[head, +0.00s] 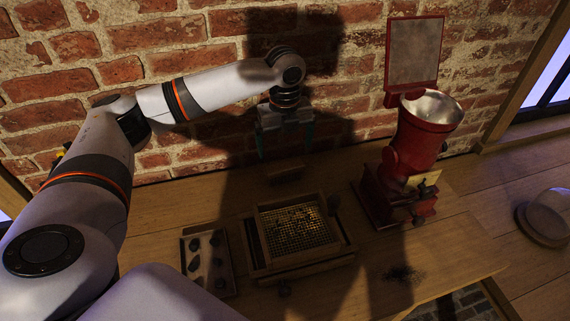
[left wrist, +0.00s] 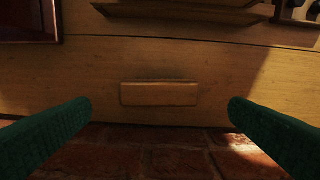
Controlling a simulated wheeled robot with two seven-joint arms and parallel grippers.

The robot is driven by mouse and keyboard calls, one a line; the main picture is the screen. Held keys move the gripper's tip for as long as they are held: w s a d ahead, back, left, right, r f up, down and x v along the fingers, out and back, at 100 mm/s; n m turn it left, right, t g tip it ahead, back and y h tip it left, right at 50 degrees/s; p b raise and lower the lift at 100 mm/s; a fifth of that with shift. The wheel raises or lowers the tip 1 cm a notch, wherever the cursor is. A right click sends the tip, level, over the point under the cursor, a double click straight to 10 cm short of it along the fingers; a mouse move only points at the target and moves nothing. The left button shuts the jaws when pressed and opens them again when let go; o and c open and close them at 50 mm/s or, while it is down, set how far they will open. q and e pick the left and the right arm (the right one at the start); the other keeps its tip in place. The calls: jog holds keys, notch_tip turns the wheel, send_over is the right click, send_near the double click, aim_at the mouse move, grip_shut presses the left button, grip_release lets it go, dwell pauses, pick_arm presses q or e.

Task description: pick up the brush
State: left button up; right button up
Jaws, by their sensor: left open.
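The brush (head: 285,172) is a small wooden block lying on the table near the brick wall, in shadow in the head view. In the left wrist view the brush (left wrist: 158,94) lies crosswise between the fingers, with a thin dark fringe along its upper edge. My left gripper (head: 285,151) is open and empty, pointing down above the brush. Its green fingers stand wide apart on either side of the brush in the left wrist view and do not touch it. My right gripper is not in view.
A wooden sieve frame (head: 257,263) with a mesh stands in front of the brush. A tray (head: 222,284) of dark lumps is left of it. A red grinder (head: 415,147) stands at right, with dark grains (head: 403,274) near it. The brick wall (head: 165,95) is close behind.

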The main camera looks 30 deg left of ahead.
aim_at(285, 165)
pick_arm(q)
jog(key=shift+s+d+f, duration=0.1)
jog(key=shift+s+f, duration=0.1)
jog(key=shift+f, duration=1.05)
jog(key=shift+w+f+p, duration=0.2)
jog(key=shift+f+p, duration=0.1)
jog(key=shift+f, duration=0.35)
jog(key=f, duration=0.1)
jog(key=f+p, duration=0.1)
jog(key=f, duration=0.2)
jog(key=shift+w+a+f, duration=0.15)
jog(key=shift+w+a, duration=0.05)
jog(key=shift+a, duration=0.05)
jog(key=shift+f, duration=0.3)
jog(key=shift+c, duration=0.6)
jog(key=c, duration=0.5)
jog(key=shift+r, duration=0.1)
